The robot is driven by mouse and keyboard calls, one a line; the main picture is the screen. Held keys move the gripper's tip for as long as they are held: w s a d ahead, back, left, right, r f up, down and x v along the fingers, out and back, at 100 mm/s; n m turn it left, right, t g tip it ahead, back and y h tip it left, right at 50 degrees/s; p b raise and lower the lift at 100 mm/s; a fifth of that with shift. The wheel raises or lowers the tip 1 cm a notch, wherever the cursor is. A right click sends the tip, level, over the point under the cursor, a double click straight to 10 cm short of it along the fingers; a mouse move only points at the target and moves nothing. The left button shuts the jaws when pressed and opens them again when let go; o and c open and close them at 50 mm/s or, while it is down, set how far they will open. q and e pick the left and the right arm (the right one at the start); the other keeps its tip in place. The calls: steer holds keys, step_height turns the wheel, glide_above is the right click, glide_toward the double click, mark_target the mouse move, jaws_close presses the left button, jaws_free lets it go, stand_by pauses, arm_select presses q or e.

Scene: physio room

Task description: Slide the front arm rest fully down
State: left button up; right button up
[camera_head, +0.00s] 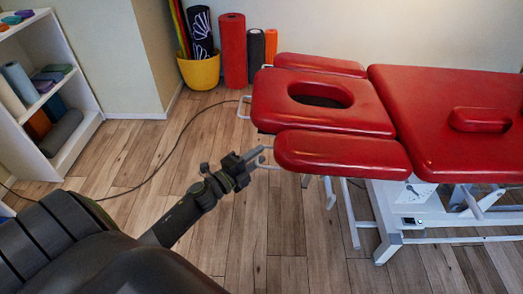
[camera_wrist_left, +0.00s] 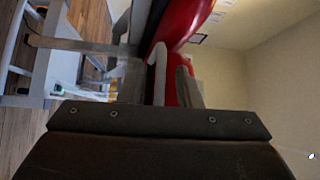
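The front arm rest (camera_head: 342,154) is the red padded piece nearest me at the left end of the treatment table. It looks roughly level with the head section. A pale loop handle sticks out at its left end. My left gripper (camera_head: 262,158) is at this handle, with its fingers apart. In the left wrist view, the pale handle (camera_wrist_left: 157,75) shows between the two grey fingers of the gripper (camera_wrist_left: 160,85), with gaps beside it. I cannot tell whether either finger touches it. The red pad (camera_wrist_left: 182,25) is just beyond. My right gripper is not in view.
The red head section (camera_head: 320,118) with its face hole and the rear arm rest (camera_head: 320,65) lie behind. White table legs (camera_head: 350,212) stand below. A black cable (camera_head: 165,160) crosses the wood floor. A yellow bucket (camera_head: 200,72) and a white shelf (camera_head: 75,85) are further off.

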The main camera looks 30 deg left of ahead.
arm_select(q)
steer(key=shift+x, duration=1.1)
jaws_close()
